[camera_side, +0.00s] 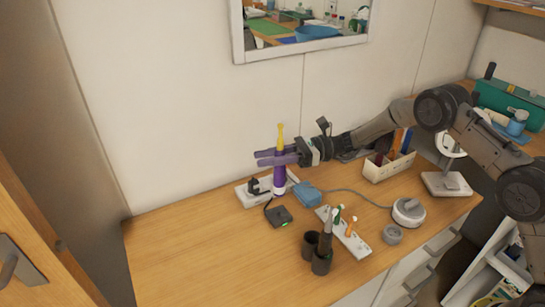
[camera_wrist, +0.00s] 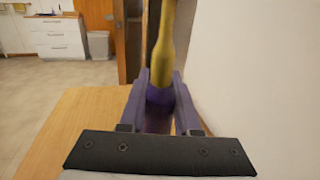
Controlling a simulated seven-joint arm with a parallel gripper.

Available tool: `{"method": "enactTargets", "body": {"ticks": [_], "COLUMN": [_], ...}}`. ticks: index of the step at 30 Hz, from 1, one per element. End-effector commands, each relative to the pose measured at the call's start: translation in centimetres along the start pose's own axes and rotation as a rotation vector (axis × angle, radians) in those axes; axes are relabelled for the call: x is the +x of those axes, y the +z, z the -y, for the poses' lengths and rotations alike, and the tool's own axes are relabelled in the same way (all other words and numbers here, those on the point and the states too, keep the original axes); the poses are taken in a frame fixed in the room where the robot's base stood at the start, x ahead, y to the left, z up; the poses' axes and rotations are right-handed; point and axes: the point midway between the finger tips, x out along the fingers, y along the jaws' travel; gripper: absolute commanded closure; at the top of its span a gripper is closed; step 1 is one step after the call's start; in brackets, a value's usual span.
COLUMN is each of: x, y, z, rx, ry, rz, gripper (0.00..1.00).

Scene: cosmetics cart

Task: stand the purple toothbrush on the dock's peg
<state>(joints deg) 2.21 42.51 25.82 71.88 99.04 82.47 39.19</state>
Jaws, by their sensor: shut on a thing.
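The purple toothbrush (camera_side: 279,181) is upright in the side view, with a yellow neck and head at the top. My gripper (camera_side: 278,159) has purple fingers and is shut around its upper body. The wrist view also shows the toothbrush's yellow neck (camera_wrist: 164,45) rising between my fingers (camera_wrist: 160,92). A white base with a black upright fitting (camera_side: 254,185), which looks like the dock, lies at the wall. The toothbrush's lower end is in front of or over this base; I cannot tell whether it touches. No peg is visible under the brush.
A black box with a green light (camera_side: 278,216) sits in front, cabled to the base. Dark cups (camera_side: 321,262), a white brush holder (camera_side: 352,241) and a round white device (camera_side: 408,211) stand farther right. The counter's left is clear.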

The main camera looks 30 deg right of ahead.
Motion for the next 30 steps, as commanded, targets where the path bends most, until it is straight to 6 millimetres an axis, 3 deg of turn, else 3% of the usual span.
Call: {"method": "enactTargets", "body": {"ticks": [11,30], "x": [0.0,0.0], "y": [-0.2,-5.1], "z": [0.0,0.0], "rx": [-0.001,-0.001], "ry": [0.003,0.003], "rz": [0.001,0.002], "gripper": [1.00,1.00]}}
